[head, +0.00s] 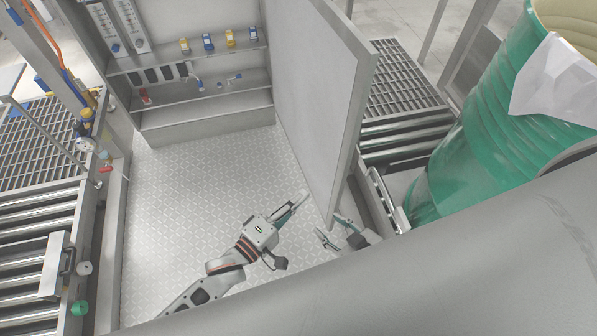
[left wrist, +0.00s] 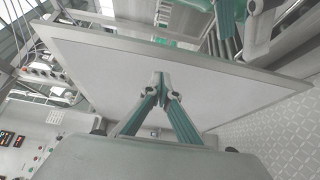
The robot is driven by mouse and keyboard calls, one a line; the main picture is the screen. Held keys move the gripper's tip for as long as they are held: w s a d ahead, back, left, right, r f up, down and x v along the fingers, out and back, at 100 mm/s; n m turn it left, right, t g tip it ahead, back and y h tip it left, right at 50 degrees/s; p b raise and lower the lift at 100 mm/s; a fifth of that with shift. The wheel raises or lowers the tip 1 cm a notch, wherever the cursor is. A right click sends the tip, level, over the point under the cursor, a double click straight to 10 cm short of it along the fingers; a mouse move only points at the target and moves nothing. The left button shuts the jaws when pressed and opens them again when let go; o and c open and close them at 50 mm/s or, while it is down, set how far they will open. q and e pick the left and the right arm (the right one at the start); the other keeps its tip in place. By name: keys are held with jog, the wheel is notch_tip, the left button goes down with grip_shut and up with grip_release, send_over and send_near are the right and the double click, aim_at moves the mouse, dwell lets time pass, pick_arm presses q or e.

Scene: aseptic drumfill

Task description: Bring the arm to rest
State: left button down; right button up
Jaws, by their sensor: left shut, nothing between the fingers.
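My left arm reaches in from the lower left in the head view. Its gripper (head: 297,202) is shut and empty, above the patterned metal floor and just left of the upright grey panel (head: 318,95). In the left wrist view the two green-sided fingers (left wrist: 160,78) meet at their tips. The pale face of the panel (left wrist: 105,75) fills much of the view behind them; the gap to it is hard to judge. My right gripper (head: 330,228) is by the panel's lower corner, its fingers apart and nothing visible between them. The rest of the right arm is mostly hidden.
A green drum (head: 470,150) with a pale liner (head: 555,80) stands at the right, beside a roller conveyor (head: 405,135). A shelf unit (head: 205,125) with small items is at the back. More rollers (head: 35,220) lie at the left. The patterned floor (head: 185,200) between is clear.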

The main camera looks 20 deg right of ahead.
pick_arm(q)
jog(key=shift+a, duration=0.15)
jog(key=s+a+f+m+y, duration=0.2)
jog(key=a+m+y, duration=0.1)
jog(key=a, duration=0.8)
jog(key=s+a+f+m+t+y, duration=0.1)
jog(key=a+y, duration=0.4)
jog(key=a, duration=0.6)
jog(key=s+a+f+m+y, duration=0.4)
jog(key=a+f+m+y, duration=0.1)
jog(key=a, duration=0.6)
jog(key=shift+a+m+t, duration=0.3)
jog(key=shift+m+t, duration=0.1)
jog(key=shift+m, duration=0.2)
